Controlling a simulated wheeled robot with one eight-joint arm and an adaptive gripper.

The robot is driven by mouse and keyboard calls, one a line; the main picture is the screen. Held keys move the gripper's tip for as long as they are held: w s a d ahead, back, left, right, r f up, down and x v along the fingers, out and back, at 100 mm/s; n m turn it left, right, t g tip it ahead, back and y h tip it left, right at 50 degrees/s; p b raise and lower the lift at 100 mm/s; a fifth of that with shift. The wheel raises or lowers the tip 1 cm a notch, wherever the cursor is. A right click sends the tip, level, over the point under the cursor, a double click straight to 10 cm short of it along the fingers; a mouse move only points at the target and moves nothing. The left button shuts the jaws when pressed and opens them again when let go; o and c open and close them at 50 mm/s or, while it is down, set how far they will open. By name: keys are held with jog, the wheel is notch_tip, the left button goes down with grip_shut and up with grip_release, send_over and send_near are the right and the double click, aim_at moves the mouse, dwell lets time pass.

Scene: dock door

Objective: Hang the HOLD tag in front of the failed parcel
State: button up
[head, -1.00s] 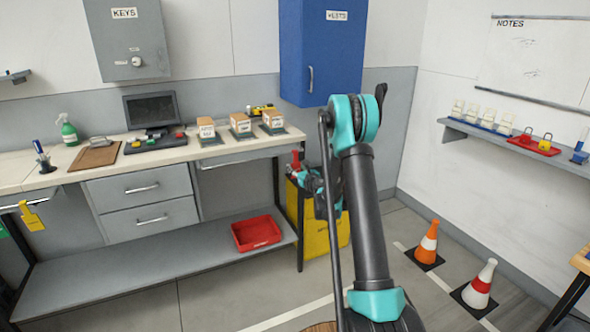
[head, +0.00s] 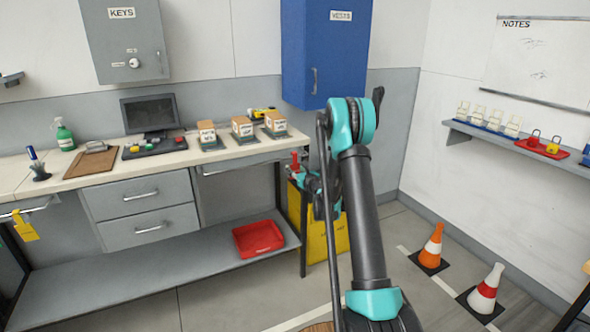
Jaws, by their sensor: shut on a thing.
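Three small brown-and-white parcels stand in a row on dark pads on the bench: the left parcel (head: 207,133), the middle parcel (head: 242,128) and the right parcel (head: 276,122). Their labels are too small to read, so I cannot tell which one failed. My gripper (head: 298,171) is just past the bench's right end, partly hidden by my own arm. It is shut on a small red thing (head: 296,158) that looks like a tag; no lettering on it is legible. It is right of and lower than the right parcel, apart from it.
A yellow tag (head: 25,228) hangs at left. Two cones stand on the right floor.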

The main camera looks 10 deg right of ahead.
jog(key=shift+a+f, duration=0.1)
jog(key=shift+f, duration=0.35)
jog(key=o, duration=1.1)
